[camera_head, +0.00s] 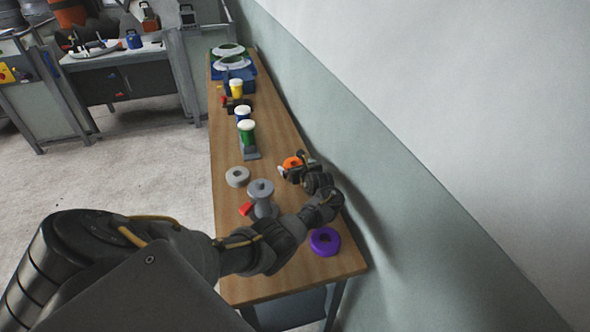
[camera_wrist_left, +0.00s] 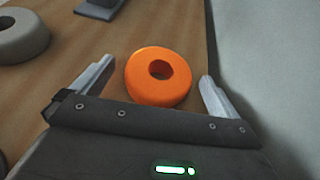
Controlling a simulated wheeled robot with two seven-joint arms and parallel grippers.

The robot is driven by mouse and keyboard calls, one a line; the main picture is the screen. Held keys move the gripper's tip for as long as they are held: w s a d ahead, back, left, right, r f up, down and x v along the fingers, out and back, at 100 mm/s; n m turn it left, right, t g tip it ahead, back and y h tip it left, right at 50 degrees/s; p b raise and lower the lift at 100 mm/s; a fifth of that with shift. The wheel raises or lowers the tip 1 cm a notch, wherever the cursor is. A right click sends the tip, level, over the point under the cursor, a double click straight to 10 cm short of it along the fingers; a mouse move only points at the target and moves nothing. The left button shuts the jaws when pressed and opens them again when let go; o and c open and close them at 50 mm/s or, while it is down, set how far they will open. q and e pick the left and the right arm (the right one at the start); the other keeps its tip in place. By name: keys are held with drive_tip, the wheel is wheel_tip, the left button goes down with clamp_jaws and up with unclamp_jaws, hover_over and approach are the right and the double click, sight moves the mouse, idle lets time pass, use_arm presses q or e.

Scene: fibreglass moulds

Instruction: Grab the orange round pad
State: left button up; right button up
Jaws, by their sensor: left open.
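The orange round pad (camera_head: 291,162) is a thick ring with a hole in the middle, lying on the wooden table by the wall side. In the left wrist view the orange pad (camera_wrist_left: 158,78) sits between the two fingers of my left gripper (camera_wrist_left: 153,88). The gripper is open, with a gap between the pad and each finger. In the head view my left gripper (camera_head: 297,168) is at the pad and partly covers it. My right gripper is not in view.
A grey ring (camera_head: 237,176), a grey spool-like part (camera_head: 261,197) with a red piece, and a purple ring (camera_head: 325,241) are nearby on the table (camera_head: 285,288). Green (camera_head: 247,132), blue and yellow containers stand farther back. The wall (camera_head: 400,185) runs close along the right edge.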

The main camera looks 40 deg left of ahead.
use_arm(q)
drive_tip(key=shift+w+a+f, duration=0.1)
drive_tip(key=shift+a+f, duration=0.05)
drive_tip(key=shift+a, duration=0.05)
drive_tip(key=shift+c, duration=0.6)
drive_tip(key=c, duration=0.9)
